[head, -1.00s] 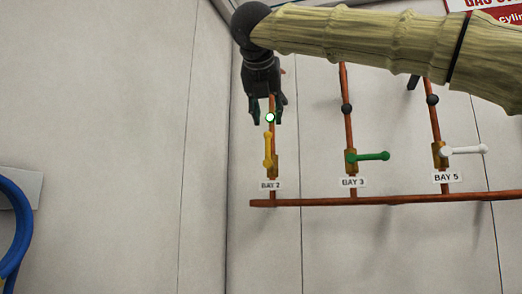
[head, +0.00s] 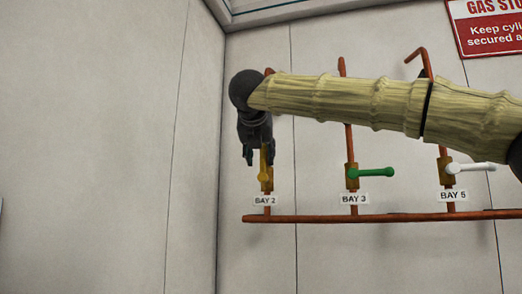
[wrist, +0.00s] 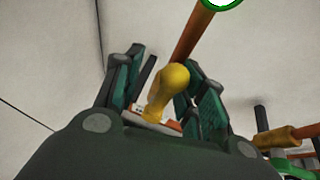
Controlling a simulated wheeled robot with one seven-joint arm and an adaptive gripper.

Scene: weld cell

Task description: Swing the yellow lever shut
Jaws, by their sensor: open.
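The yellow lever (head: 264,160) points upright along its copper pipe, above the BAY 2 label. In the wrist view its rounded end (wrist: 172,82) sits between the two fingers, nearer the right one. My gripper (head: 257,158) points down at the lever from above, and it also shows in the wrist view (wrist: 165,90) with its green-padded fingers apart. I cannot tell whether a finger touches the lever. The gripper hides part of the pipe behind it.
A green lever (head: 372,173) at BAY 3 and a white lever (head: 472,168) at BAY 5 stick out sideways to the right. A horizontal copper pipe (head: 310,218) runs below. The wall left of BAY 2 is bare.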

